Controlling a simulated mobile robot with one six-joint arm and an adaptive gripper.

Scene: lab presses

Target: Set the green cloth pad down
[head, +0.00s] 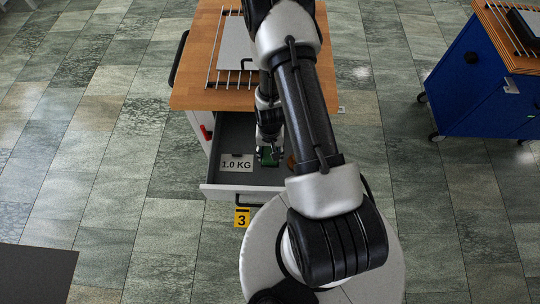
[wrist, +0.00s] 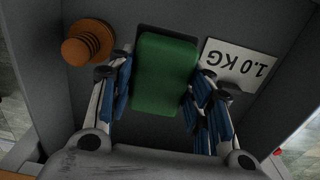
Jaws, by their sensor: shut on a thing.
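The green cloth pad (wrist: 163,78) is between the two fingers of my gripper (wrist: 160,90) in the wrist view. My gripper is shut on it, with a finger along each side. In the head view the green pad (head: 269,155) shows at the end of my gripper (head: 268,150), in the open drawer (head: 225,145). I cannot tell whether the pad touches the drawer floor.
A white "1.0 KG" card (wrist: 235,65) lies in the drawer beside the pad. A round orange-brown ridged object (wrist: 88,43) is on the other side. The wooden-topped cabinet (head: 190,90) carries a wire rack. A blue cart (head: 490,85) stands right.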

